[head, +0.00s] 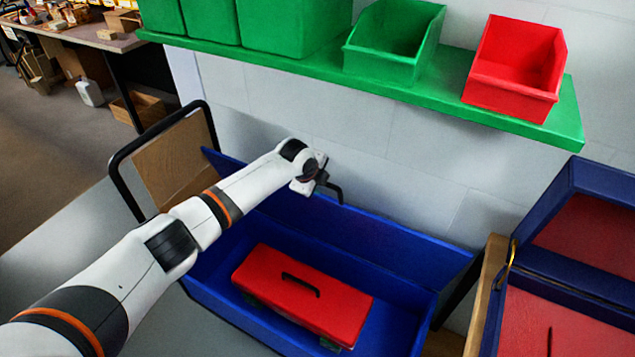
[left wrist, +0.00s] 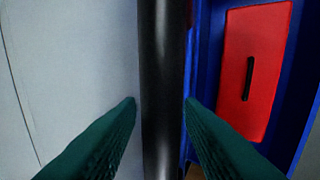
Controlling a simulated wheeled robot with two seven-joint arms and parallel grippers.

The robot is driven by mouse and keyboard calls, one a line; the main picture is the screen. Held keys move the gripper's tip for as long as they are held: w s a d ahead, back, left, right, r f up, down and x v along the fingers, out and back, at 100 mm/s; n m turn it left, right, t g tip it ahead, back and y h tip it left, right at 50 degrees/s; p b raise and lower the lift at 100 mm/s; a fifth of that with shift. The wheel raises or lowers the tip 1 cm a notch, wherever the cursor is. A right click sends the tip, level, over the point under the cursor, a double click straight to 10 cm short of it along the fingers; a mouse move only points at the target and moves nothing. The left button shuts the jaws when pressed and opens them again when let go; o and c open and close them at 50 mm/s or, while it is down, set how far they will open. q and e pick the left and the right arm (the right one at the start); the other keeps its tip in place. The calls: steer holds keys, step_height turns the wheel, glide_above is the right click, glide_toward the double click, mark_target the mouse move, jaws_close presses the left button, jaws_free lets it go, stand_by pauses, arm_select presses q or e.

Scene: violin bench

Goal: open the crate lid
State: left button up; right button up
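The blue crate (head: 232,311) stands open below the shelf in the head view. Its blue lid (head: 375,237) stands raised along the back, near the wall. A black handle (head: 334,187) sits at the lid's top edge. My left gripper (head: 322,180) is at this handle, its fingers partly hidden by the wrist. In the left wrist view the green fingers lie on both sides of the black handle bar (left wrist: 163,60) and look shut on it. My right gripper is not in view.
A red box (head: 305,300) with a black grip lies inside the crate. A green shelf (head: 420,93) with green and red bins hangs above. A wooden board (head: 178,160) in a black frame stands left. A blue case (head: 560,260) with red lining stands right.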

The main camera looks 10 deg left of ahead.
arm_select(q)
steer(key=v, duration=1.2)
steer(key=shift+p, duration=0.35)
steer(key=shift+f, duration=0.1)
steer(key=s+a+f+n, duration=0.2)
steer(key=f+n, duration=0.2)
steer(key=f, duration=0.7)
steer(key=s+a+f+n, duration=0.2)
steer(key=f+n, duration=0.2)
steer(key=f, duration=0.6)
steer(key=s+a+f+n+g+y, duration=0.1)
steer(key=s+a+f+n, duration=0.1)
steer(key=s+f, duration=0.5)
steer(key=s+a+f+n, duration=0.2)
steer(key=s+f, duration=0.2)
steer(key=f, duration=0.4)
steer(key=s+a+f+n+g, duration=0.1)
steer(key=s+f, duration=0.5)
steer(key=s, duration=0.8)
steer(key=s+a+f+n+g, duration=0.1)
steer(key=s+f+n, duration=0.3)
steer(key=s, duration=0.9)
steer(key=s+a+f+n+g+y, duration=0.1)
steer(key=s+f, duration=0.6)
steer(key=s, duration=0.7)
steer(key=shift+s+f+n+g, duration=0.3)
steer(key=shift+n+g, duration=0.2)
steer(key=shift+n, duration=0.3)
